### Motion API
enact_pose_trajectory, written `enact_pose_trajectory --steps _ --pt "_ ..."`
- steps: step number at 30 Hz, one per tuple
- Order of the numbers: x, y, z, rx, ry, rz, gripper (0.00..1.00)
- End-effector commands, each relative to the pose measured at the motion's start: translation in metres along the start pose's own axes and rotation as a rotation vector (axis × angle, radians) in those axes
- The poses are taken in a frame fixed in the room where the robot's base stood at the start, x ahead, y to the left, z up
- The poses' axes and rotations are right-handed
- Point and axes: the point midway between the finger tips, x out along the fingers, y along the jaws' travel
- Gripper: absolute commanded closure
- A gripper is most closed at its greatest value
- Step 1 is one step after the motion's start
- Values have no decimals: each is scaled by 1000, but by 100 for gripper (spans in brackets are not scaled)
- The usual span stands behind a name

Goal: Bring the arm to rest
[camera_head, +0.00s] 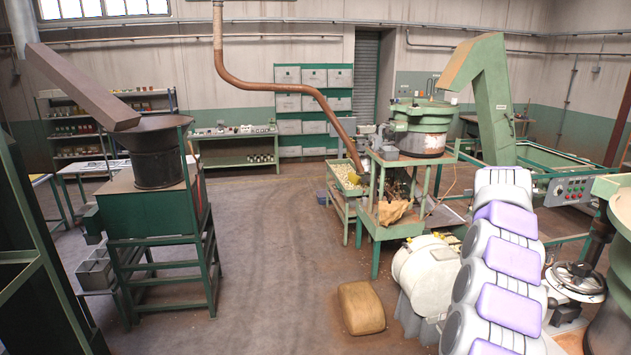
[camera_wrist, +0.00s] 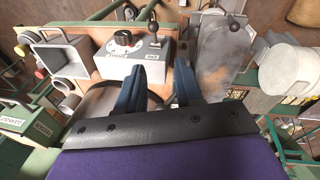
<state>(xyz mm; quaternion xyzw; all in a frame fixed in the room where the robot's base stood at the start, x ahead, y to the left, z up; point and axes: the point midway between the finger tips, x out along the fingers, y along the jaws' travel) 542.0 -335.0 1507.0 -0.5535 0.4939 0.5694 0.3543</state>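My arm (camera_head: 505,260), with its white and purple segments, reaches forward on the right side of the head view. Its far end points away, and my gripper cannot be made out there. In the wrist view my gripper (camera_wrist: 158,78) shows two dark blue fingers standing apart, with nothing seen held between them. Beyond the fingers is a grey control box (camera_wrist: 115,62) with a dial and a black-knobbed lever. I cannot tell whether the fingers touch anything.
A green machine with a round hopper (camera_head: 420,135) stands ahead of the arm. A white motor drum (camera_head: 425,275) and a brown sack (camera_head: 361,308) lie to the arm's left. A handwheel (camera_head: 577,280) is close on its right. The middle floor is clear.

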Motion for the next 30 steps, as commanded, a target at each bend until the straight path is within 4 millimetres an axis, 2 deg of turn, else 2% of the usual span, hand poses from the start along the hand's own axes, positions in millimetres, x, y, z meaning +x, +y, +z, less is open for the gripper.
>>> enact_pose_trajectory --steps 6,14,17,23,30 --pt "16 -17 68 -257 -20 -47 64" --pt "38 -14 159 -561 -34 -90 64" --pt "50 -5 193 -665 -37 -104 64" --pt "85 23 262 -858 -44 -115 64" --pt "144 73 336 -1049 -59 -114 64"
